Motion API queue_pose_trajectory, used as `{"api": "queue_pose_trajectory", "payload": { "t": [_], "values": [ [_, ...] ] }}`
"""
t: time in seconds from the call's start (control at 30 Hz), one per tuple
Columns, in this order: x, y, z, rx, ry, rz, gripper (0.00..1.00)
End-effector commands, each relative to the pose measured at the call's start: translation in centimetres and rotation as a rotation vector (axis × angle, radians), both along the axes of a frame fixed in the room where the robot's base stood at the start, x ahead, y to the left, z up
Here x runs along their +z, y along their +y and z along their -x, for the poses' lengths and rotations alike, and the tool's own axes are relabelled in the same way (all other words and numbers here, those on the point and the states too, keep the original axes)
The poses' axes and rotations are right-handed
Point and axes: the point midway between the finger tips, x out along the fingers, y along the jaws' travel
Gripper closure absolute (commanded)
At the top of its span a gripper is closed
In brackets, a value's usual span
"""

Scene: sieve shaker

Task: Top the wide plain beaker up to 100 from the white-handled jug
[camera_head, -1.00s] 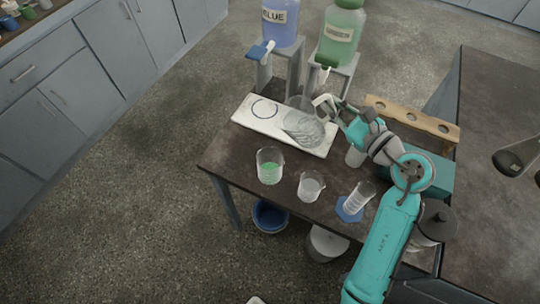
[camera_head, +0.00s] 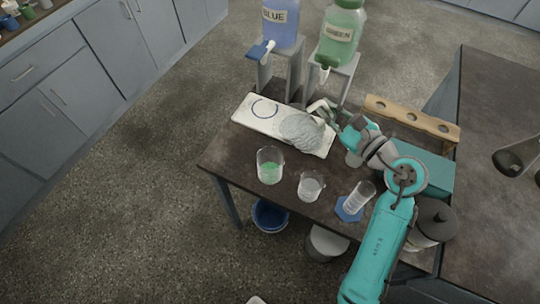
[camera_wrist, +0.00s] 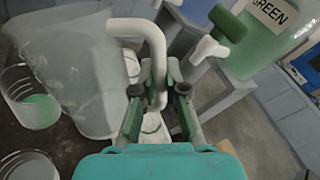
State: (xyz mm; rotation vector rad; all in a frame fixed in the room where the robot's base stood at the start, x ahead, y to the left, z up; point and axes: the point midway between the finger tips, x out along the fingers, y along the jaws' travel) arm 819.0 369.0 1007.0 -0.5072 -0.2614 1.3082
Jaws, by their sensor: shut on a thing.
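My gripper (camera_wrist: 157,98) is shut on the white handle (camera_wrist: 150,38) of a translucent grey jug (camera_wrist: 78,72). In the head view the jug (camera_head: 300,130) looks tilted, over the white tray, with my gripper (camera_head: 334,116) on its right. Whether the jug touches the tray I cannot tell. A wider glass beaker (camera_head: 270,168) with green liquid in its lower part stands in front of the tray; it also shows in the wrist view (camera_wrist: 38,108). A smaller beaker (camera_head: 310,187) with pale contents stands to its right. Level marks are too small to read.
A white tray (camera_head: 258,118) with a dark ring mark lies on the dark table. Blue (camera_head: 281,22) and green (camera_head: 340,38) labelled dispensers stand behind on grey stands. A glass cylinder (camera_head: 358,196) on a blue base stands front right. A wooden rack (camera_head: 412,118) is at right.

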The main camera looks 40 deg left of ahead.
Motion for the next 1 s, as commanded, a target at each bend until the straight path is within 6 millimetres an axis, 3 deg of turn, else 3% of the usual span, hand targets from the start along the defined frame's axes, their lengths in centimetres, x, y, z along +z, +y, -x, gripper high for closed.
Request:
{"api": "queue_pose_trajectory", "payload": {
  "t": [1.0],
  "values": [
    [-0.86,0.3,0.68,0.0,-0.057,0.023,1.0]
  ]
}}
